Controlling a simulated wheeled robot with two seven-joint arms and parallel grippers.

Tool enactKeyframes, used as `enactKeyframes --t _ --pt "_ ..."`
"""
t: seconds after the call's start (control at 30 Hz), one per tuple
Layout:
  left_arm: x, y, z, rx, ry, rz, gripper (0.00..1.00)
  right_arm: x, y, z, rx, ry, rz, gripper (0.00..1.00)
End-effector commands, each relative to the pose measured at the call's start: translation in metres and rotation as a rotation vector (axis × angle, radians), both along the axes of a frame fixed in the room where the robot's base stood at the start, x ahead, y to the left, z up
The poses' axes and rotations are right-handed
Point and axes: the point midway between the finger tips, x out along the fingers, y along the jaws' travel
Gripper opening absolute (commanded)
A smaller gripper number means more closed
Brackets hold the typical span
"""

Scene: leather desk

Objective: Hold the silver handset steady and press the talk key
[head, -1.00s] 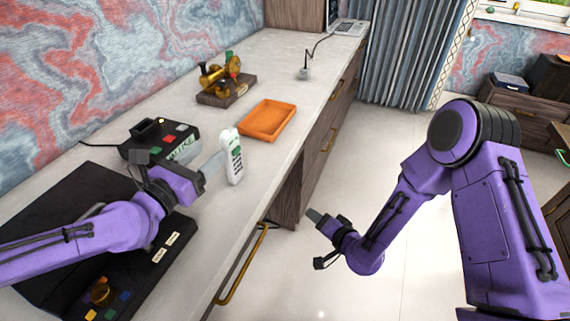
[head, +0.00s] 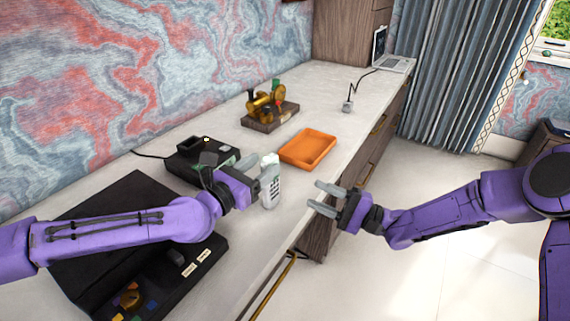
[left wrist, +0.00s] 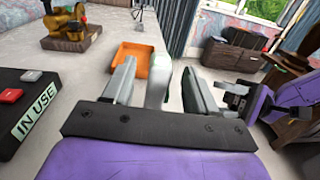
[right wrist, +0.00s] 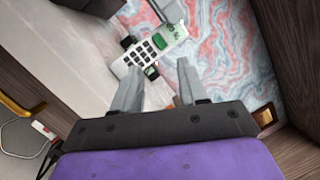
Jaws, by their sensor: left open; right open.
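The pale silver handset (head: 270,182) stands upright above the desk in the head view, its dark keys facing right. My left gripper (head: 259,174) is beside it, open; in the left wrist view the handset (left wrist: 158,85) shows between the two parted fingers. I cannot tell if the fingers touch it. My right gripper (head: 314,194) is open and empty, a short way right of the handset, pointing at it. In the right wrist view the handset (right wrist: 150,52) lies beyond my fingers, tilted, with its keypad and a green patch visible. I cannot tell which key is talk.
An orange tray (head: 307,165) lies just behind the handset. A brass model on a wooden base (head: 268,124) stands further back. A dark box with an IN USE sign (left wrist: 36,110) and a black console (head: 165,190) lie left, under my left arm. Open floor is right.

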Motion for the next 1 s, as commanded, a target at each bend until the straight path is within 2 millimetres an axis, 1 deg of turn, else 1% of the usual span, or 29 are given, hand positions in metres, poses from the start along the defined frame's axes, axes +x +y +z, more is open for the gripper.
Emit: enactKeyframes --t 0.03,0.1,0.2,0.3,0.6,0.63,0.67,0.7,0.8,0.83,0.87,0.9,0.97,1.0 --pt "0.008 -0.008 0.0 0.002 -0.001 -0.002 0.57 0.0 0.0 0.0 0.0 0.0 0.0 0.43" --pt "0.018 -0.017 0.0 0.001 -0.001 -0.002 0.57 0.0 0.0 0.0 0.0 0.0 0.0 0.43" --pt "0.03 -0.027 0.0 0.001 -0.001 0.0 0.57 0.0 0.0 0.0 0.0 -0.001 0.0 0.43" --pt "0.038 -0.033 0.0 0.001 0.001 0.0 0.57 0.0 0.0 0.0 -0.001 -0.001 -0.001 0.43" --pt "0.041 -0.035 0.0 -0.001 0.001 0.0 0.57 0.0 0.0 0.0 -0.001 -0.001 -0.001 0.43" --pt "0.041 -0.035 0.0 -0.001 0.001 0.0 0.51 0.0 0.0 0.0 -0.001 -0.001 -0.001 0.43" --pt "0.041 -0.035 0.0 -0.001 0.001 0.0 0.41 0.0 0.0 0.0 -0.001 -0.001 -0.001 0.43" --pt "0.041 -0.035 0.0 -0.001 0.001 0.0 0.28 0.0 0.0 0.0 -0.001 -0.001 -0.001 0.43" --pt "0.041 -0.035 0.0 -0.001 0.001 0.0 0.0 0.0 0.0 0.0 -0.001 -0.001 -0.001 0.43" --pt "0.041 -0.035 0.0 -0.001 0.001 0.0 0.0 0.0 0.0 0.0 -0.001 -0.001 -0.001 0.43" --pt "0.041 -0.035 0.0 -0.001 0.001 0.0 0.0 0.0 0.0 0.0 -0.001 -0.001 -0.001 0.36" --pt "0.041 -0.035 0.0 -0.001 0.001 0.0 0.0 0.0 0.0 0.0 -0.001 -0.001 -0.001 0.23" --pt "0.041 -0.035 0.0 -0.001 0.001 0.0 0.0 0.0 0.0 0.0 -0.001 -0.001 -0.001 0.04" --pt "0.041 -0.035 0.0 -0.001 0.001 0.0 0.0 0.0 0.0 0.0 -0.001 -0.001 -0.001 0.0"
